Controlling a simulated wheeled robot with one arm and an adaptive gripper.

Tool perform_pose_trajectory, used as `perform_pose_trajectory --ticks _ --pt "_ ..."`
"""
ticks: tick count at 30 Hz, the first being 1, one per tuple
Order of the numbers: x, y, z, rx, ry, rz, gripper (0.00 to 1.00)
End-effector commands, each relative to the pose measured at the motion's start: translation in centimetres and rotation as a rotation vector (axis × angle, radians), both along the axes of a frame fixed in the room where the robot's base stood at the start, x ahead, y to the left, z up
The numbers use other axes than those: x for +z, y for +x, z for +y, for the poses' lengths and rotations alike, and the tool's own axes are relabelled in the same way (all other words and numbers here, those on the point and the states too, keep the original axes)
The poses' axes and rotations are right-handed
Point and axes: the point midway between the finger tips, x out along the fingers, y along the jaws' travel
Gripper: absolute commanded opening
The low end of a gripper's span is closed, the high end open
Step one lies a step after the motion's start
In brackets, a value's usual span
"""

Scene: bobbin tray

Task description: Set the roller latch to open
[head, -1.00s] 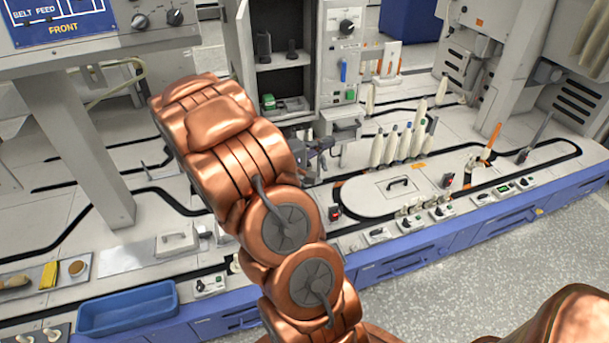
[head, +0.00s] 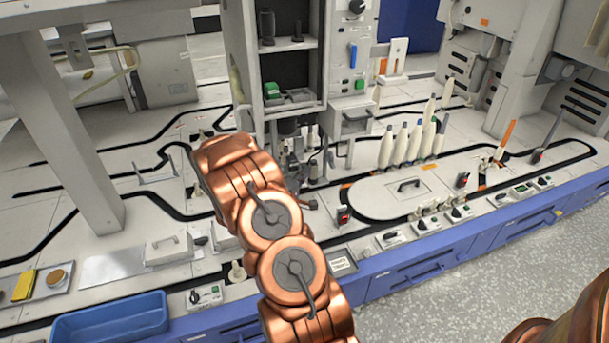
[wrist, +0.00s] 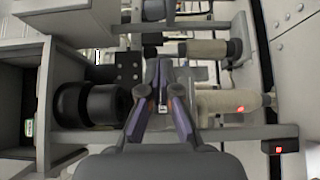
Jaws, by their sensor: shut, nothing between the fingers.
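My gripper (wrist: 163,98) is in the middle of the wrist view, its two dark fingers together with nothing between them. Just left of it is a pair of short black cylinders (wrist: 90,105) beside a grey frame. I cannot tell whether they belong to the roller latch, and no latch is clearly readable in either view. In the head view my copper arm reaches toward the base of the tall grey cabinet (head: 325,60). The arm and the machine parts there hide the gripper's fingertips and what they face.
Cream bobbins (wrist: 225,103) lie just right of my gripper in the wrist view. In the head view, several upright bobbins (head: 400,142) stand right of the cabinet. A blue tray (head: 108,318) sits at the front left. A grey post (head: 75,140) rises left of my arm.

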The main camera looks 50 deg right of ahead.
Motion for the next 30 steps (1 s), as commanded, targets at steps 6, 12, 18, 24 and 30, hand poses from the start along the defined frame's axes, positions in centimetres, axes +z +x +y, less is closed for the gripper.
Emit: perform_pose_trajectory --ticks 6,12,18,24,30 --pt "-0.1 0.2 -3.6 -0.005 -0.003 -0.002 0.0" --pt "0.0 0.6 -6.2 -0.004 -0.002 -0.001 0.0" --pt "0.0 0.9 -7.6 -0.002 -0.001 0.0 0.0" --pt "0.1 0.9 -7.8 -0.001 -0.001 0.001 0.0" --pt "0.1 0.9 -7.7 -0.001 -0.001 0.001 0.0"
